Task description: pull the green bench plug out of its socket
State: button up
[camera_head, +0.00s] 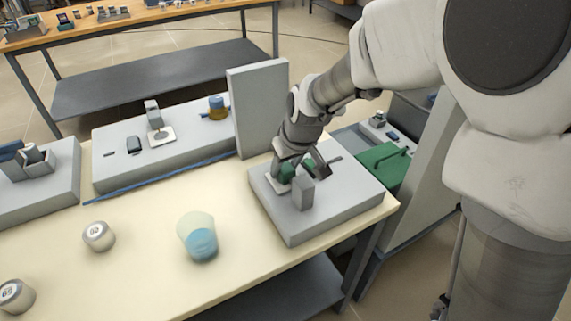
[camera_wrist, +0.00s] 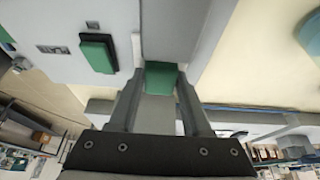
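The green plug (camera_wrist: 160,76) shows between the two fingers of my gripper (camera_wrist: 160,88) in the wrist view, close to both. Whether the fingers press on it I cannot tell. It lies against a grey upright block. In the head view, my gripper (camera_head: 297,168) reaches down onto a low grey unit (camera_head: 336,200) at the right end of the bench. Green shows there by the fingers, partly hidden. A second green piece (camera_wrist: 98,52), set in a dark frame, lies to the left in the wrist view. The socket contacts are hidden.
The grey upright block (camera_head: 302,193) stands on the unit close to my gripper. A tall grey panel (camera_head: 258,108) stands just behind to the left.

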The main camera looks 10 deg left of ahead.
grip_shut()
dwell(1.1)
